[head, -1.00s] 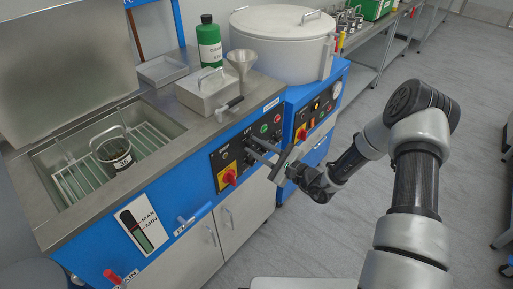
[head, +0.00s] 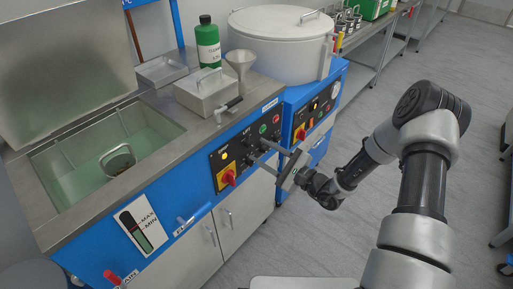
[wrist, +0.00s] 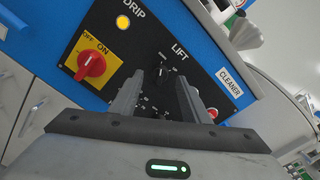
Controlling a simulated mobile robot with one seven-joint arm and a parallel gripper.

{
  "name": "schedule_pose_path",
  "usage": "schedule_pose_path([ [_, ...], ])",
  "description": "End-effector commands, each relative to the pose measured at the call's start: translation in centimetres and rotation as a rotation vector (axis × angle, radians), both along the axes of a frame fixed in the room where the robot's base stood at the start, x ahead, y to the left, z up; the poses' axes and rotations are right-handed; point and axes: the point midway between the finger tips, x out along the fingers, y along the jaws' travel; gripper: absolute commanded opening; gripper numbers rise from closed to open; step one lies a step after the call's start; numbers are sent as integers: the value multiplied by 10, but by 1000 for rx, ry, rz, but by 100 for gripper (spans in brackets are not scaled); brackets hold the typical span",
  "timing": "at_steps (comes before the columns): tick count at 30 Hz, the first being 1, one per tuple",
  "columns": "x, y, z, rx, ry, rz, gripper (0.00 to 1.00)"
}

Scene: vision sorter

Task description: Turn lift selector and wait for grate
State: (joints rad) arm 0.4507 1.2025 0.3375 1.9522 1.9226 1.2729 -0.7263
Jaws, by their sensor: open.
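The lift selector (wrist: 162,76) is a black knob below the LIFT label on the black control panel (head: 218,160), seen in the wrist view. My gripper (wrist: 170,82) is open, its two fingers pointing at the panel around the knob area; whether they touch it I cannot tell. In the head view my gripper (head: 264,151) is just in front of the panel. The tank (head: 55,150) at left holds greenish liquid. The grate's bars are not clearly visible under it. A basket (head: 118,160) sits low in the liquid, its upper part and handle showing.
A red rotary switch on a yellow plate (wrist: 90,64) and a lit yellow DRIP lamp (wrist: 123,22) are beside the selector. A grey box (head: 207,92), green bottle (head: 208,45) and funnel (head: 241,62) stand on the counter.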

Motion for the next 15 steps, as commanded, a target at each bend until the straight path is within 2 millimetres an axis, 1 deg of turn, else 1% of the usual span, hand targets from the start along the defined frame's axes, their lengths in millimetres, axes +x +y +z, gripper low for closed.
schedule_pose_path([
  [1,-7,-12,1,-3,2,-4,42],
  [9,-49,-65,1,-2,3,-5,42],
  [15,-73,-95,1,-1,1,-2,42],
])
